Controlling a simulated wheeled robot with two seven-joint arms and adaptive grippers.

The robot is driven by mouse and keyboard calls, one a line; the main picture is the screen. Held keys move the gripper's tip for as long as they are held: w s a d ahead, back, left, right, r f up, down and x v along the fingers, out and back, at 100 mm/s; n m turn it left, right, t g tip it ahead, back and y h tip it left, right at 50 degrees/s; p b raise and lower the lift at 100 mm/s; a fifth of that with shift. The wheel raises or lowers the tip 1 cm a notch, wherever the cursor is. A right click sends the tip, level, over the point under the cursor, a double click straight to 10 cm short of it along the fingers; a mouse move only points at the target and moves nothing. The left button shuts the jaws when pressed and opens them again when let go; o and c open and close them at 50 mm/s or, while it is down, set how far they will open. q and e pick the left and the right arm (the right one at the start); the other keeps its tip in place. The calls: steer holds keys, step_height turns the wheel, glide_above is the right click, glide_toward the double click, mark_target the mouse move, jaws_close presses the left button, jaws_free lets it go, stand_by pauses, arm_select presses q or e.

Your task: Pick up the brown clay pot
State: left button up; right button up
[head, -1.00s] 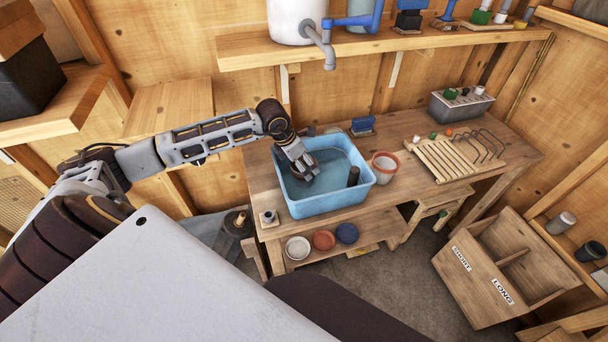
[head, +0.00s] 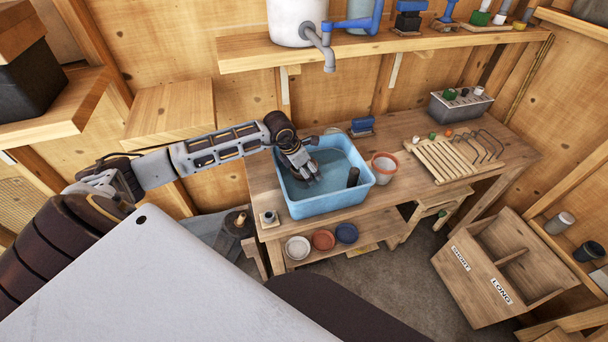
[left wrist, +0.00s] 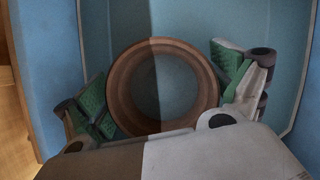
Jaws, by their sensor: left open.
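The brown clay pot (left wrist: 122,92) shows in the left wrist view as a round brown rim seen from above, inside the blue basin (head: 300,209). My left gripper (left wrist: 160,85) is open, with one green-padded finger on each side of the rim. I see a gap on the right; whether the left finger touches the rim I cannot tell. In the head view my left gripper (head: 309,174) points down into the basin and the pot is hidden by it. The pot's lower part is not seen. My right gripper is not in view.
A dark upright cylinder (head: 353,177) stands in the basin's right part. A pot with an orange rim (head: 384,165) stands just right of the basin. A slatted rack (head: 440,160) lies farther right. A grey tap (head: 328,58) hangs from the shelf above.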

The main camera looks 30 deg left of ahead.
arm_select(q)
steer(key=shift+w+d+f, duration=0.15)
steer(key=shift+w+f, duration=0.05)
steer(key=shift+f, duration=0.55)
steer(key=shift+c, duration=0.3)
steer(key=c, duration=1)
steer(key=shift+c, duration=0.5)
steer(key=shift+r, duration=0.45)
steer(key=c, duration=0.4)
steer(key=shift+w+r+b, duration=0.1)
steer(key=shift+r+b, duration=0.3)
steer(key=shift+r, duration=4.15)
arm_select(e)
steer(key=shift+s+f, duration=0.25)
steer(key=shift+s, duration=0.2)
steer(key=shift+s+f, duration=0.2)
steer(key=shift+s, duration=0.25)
